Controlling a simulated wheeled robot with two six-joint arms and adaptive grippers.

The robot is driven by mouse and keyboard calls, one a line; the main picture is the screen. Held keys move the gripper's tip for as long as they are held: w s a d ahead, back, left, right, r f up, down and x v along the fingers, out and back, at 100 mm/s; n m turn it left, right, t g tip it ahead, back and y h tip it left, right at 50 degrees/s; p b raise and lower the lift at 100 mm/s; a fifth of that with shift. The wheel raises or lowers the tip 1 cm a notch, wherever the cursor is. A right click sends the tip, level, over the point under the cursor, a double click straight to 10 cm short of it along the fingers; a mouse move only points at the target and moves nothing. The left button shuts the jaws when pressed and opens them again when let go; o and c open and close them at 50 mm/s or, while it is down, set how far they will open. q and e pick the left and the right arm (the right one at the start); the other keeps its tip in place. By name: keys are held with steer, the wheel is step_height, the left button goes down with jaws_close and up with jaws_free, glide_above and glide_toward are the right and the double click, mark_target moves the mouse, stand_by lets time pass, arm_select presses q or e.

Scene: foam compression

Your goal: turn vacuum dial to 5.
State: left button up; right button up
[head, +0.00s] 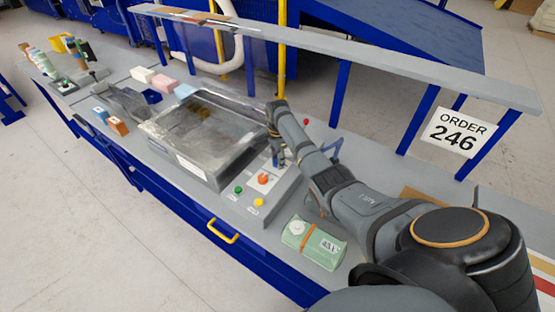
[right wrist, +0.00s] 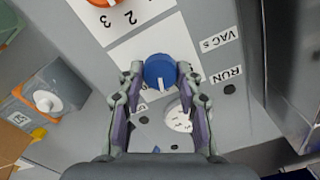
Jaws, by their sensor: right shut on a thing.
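A blue dial (right wrist: 158,70) with a white pointer line sits on the grey control panel (right wrist: 240,108) in the right wrist view. My right gripper (right wrist: 160,77) is shut on this dial, one finger on each side. The pointer line runs toward the bottom of that picture. A "VAC s" label (right wrist: 219,40) is beside the dial, and a "RUN" label (right wrist: 227,74) is below it. In the head view my right gripper (head: 278,155) reaches down to the panel beside the clear-lidded chamber (head: 178,168); the blue dial cannot be made out there. My left gripper is not in view.
An orange dial (head: 264,179), a green button (head: 238,190) and a yellow button (head: 259,202) are close to my right gripper. A green banded package (head: 313,243) lies under my right arm. A raised shelf (head: 400,72) runs along the back.

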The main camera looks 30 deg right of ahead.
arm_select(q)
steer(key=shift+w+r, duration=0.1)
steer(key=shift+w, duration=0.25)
arm_select(e)
steer(key=shift+c, duration=0.6)
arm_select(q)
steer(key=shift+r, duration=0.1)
arm_select(e)
steer(key=shift+r, duration=0.1)
steer(key=shift+r+n+p, duration=0.1)
steer(key=shift+n+p, duration=0.6)
steer(key=shift+n, duration=0.3)
steer(key=n+p, duration=0.1)
steer(key=n, duration=0.3)
steer(key=shift+p, duration=0.4)
steer(key=n+p, duration=0.1)
steer(key=n, duration=0.4)
steer(key=shift+w, duration=0.1)
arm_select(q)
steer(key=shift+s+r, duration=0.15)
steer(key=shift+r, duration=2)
arm_select(e)
steer(key=shift+n, duration=2.4)
steer(key=o, duration=1.1)
